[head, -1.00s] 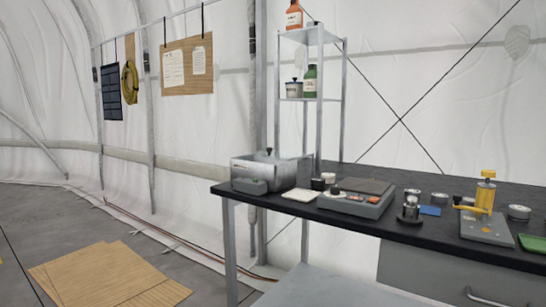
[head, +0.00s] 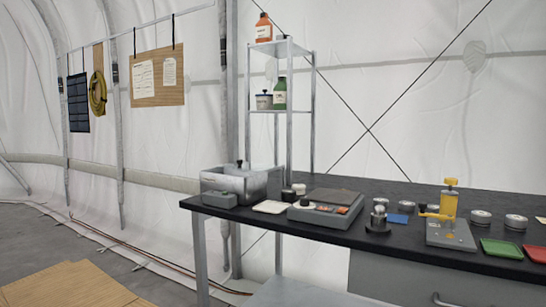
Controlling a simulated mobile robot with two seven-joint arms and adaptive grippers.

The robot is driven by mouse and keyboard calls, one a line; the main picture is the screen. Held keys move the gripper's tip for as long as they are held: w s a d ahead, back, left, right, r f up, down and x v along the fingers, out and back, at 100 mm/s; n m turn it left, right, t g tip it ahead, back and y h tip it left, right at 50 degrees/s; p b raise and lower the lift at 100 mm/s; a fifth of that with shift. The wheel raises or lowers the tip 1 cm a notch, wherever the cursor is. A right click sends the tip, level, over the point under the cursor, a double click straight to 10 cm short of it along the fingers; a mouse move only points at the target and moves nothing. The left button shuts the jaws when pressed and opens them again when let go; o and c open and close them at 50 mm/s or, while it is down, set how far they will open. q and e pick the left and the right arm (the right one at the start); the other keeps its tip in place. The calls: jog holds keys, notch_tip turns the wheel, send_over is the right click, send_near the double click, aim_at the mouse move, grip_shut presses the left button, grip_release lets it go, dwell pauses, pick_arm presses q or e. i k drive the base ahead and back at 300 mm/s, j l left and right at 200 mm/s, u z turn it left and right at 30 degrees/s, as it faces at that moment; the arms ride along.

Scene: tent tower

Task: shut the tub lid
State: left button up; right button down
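A grey metal tub (head: 262,187) stands at the left end of the black-topped table. A black knob (head: 239,163) shows above its rim, seemingly on the lid. At this distance I cannot tell how far open the lid is, and the tub's inside is mostly hidden. Neither of my grippers is in view.
A dark grey block (head: 220,199) sits before the tub; a white tray (head: 270,207) and a grey scale-like device (head: 325,208) stand to its right. Wooden sheets (head: 75,285) lie on the floor at left.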

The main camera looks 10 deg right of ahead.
aim_at(247, 166)
jog(key=i+j+z, duration=0.15)
jog(key=z, duration=0.2)
jog(key=j+z, duration=0.3)
jog(key=i+j+z, duration=0.1)
jog(key=j+z, duration=0.25)
jog(key=i+j+z, duration=0.1)
jog(key=j+z, duration=0.25)
jog(key=j, duration=0.8)
